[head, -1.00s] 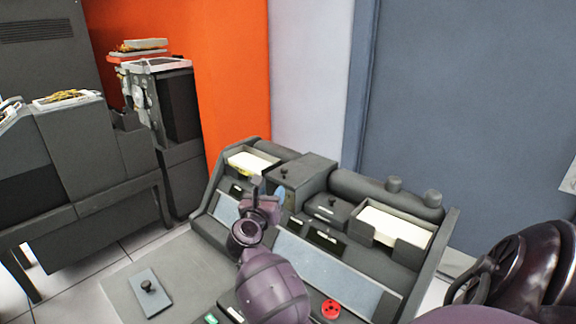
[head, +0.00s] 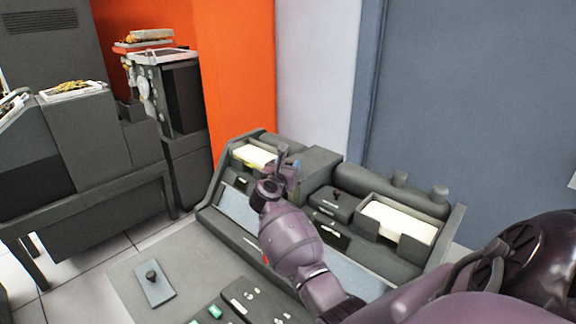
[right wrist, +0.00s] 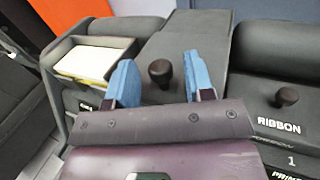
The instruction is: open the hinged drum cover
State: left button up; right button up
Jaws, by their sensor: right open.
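The drum cover (head: 318,160) is a dark grey box-like lid in the middle of the card punch's back row, and it lies shut. My right gripper (head: 287,160) is at it and hides its knob in the head view. In the right wrist view the cover (right wrist: 190,32) carries a round black knob (right wrist: 160,72). The blue pads of my open right gripper (right wrist: 159,80) stand on either side of the knob, with gaps showing. Whether the fingertips touch the cover I cannot tell. My left gripper is not in view.
Card trays stand to the left (head: 254,156) and right (head: 399,224) of the cover. A smaller lid with a knob, marked RIBBON (right wrist: 282,110), is close on the right. A grey plate with a knob (head: 153,284) lies on the desk top. An orange wall (head: 236,70) rises behind.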

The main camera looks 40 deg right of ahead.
jog(key=shift+w+d, duration=0.1)
jog(key=shift+d, duration=0.15)
jog(key=c, duration=0.8)
grip_shut()
